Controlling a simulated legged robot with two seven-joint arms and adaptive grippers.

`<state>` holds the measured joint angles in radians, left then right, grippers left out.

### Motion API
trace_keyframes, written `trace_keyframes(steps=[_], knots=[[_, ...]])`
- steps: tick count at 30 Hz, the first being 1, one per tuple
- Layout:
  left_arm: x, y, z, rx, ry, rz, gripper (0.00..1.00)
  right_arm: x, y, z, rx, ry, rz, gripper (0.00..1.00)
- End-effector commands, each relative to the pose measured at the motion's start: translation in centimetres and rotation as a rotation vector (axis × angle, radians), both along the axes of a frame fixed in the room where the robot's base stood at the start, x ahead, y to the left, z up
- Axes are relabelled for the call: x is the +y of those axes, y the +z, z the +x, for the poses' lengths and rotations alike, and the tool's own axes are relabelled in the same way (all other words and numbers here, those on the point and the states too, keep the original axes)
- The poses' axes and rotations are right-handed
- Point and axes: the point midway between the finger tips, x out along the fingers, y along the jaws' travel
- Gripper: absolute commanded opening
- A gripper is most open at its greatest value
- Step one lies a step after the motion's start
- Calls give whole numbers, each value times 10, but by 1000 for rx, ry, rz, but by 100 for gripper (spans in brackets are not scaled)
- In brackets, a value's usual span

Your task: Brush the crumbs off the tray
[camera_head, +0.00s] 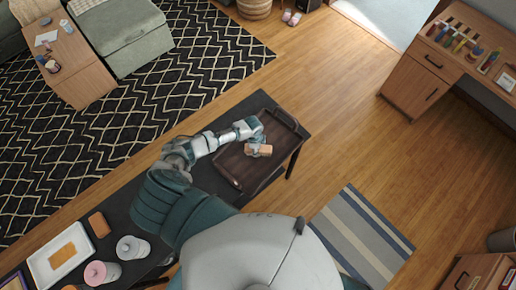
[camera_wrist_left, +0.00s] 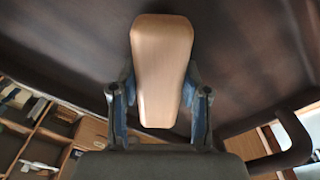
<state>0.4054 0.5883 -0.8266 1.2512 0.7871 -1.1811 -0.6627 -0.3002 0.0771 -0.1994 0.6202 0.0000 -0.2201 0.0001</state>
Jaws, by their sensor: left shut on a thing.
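The dark brown tray (camera_head: 231,163) lies on the dark table at its right end. My left gripper (camera_head: 256,143) is above the tray's inner surface, shut on a light wooden block that looks like the back of a brush (camera_head: 265,150). In the left wrist view the wooden brush back (camera_wrist_left: 160,70) sits between both fingers of my left gripper (camera_wrist_left: 160,100). The tray's dark surface (camera_wrist_left: 75,50) fills the area behind it, and a tray handle (camera_wrist_left: 290,145) shows at lower right. Bristles are hidden, and I cannot make out crumbs. My right gripper is not in view.
On the table's left part stand a white tray (camera_head: 43,272) with an orange-brown piece, a brown block (camera_head: 99,224), a white canister (camera_head: 132,248) and a pink-topped one (camera_head: 101,273). Wooden floor (camera_head: 330,130) is clear right of the table (camera_head: 130,197); a striped rug (camera_head: 360,238) lies there.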

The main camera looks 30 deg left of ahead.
Motion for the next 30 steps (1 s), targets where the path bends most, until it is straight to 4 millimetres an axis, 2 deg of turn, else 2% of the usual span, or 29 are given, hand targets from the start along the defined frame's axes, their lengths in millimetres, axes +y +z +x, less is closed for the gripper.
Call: trace_keyframes(steps=[6, 14, 17, 23, 30], knots=[[24, -5, 3, 3, 3, 5, 0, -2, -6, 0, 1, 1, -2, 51], [29, -2, 3, 6, 1, 7, 0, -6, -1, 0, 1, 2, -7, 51], [26, -2, 2, 6, 0, 5, 0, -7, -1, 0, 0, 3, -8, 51], [6, -1, -2, 7, -2, 2, 0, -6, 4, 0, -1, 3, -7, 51], [-10, 0, -4, 6, 0, 4, 0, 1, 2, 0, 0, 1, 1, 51]])
